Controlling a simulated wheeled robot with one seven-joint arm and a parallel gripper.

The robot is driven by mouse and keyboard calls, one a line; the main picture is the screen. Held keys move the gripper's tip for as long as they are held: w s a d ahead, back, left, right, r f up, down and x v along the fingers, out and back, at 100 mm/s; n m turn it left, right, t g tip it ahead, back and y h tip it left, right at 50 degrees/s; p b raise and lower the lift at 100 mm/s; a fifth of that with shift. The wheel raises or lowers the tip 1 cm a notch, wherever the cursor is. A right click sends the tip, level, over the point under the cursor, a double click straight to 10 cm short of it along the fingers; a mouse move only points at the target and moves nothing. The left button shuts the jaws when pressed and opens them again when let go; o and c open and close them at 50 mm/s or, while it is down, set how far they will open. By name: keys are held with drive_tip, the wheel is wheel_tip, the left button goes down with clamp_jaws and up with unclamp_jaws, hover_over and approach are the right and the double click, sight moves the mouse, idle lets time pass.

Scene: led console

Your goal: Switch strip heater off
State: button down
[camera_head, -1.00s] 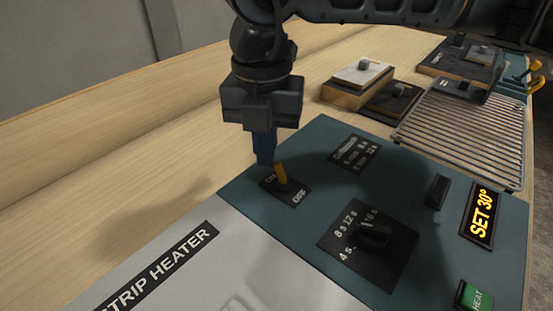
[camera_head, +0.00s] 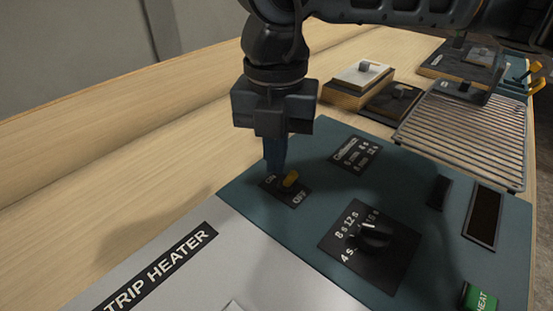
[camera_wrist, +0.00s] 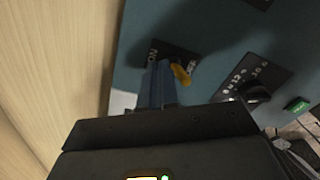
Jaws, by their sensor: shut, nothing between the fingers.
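The strip heater console has a teal panel (camera_head: 262,222) and a light grey front with a STRIP HEATER label (camera_head: 160,266). A yellow toggle lever (camera_head: 290,179) stands on a dark ON/OFF plate (camera_head: 297,199) and leans toward the OFF side. My gripper (camera_head: 275,176) is shut and empty, its blue fingers pointing down at the ON side of the plate, right beside the lever. The wrist view shows the lever (camera_wrist: 181,74) close beside the fingertips; whether they touch is unclear. The display (camera_head: 484,214) is dark.
A black rotary knob (camera_head: 374,236) with time marks and a green HEAT button (camera_head: 480,299) are on the panel. A slatted metal grille (camera_head: 465,135) and small boxed devices (camera_head: 362,76) stand behind. Bare wooden bench (camera_head: 120,150) lies to the left.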

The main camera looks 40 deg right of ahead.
wheel_tip(320, 180, up, 7)
drive_tip(key=p, duration=0.2)
drive_tip(key=shift+w, duration=0.4)
idle(0.7)
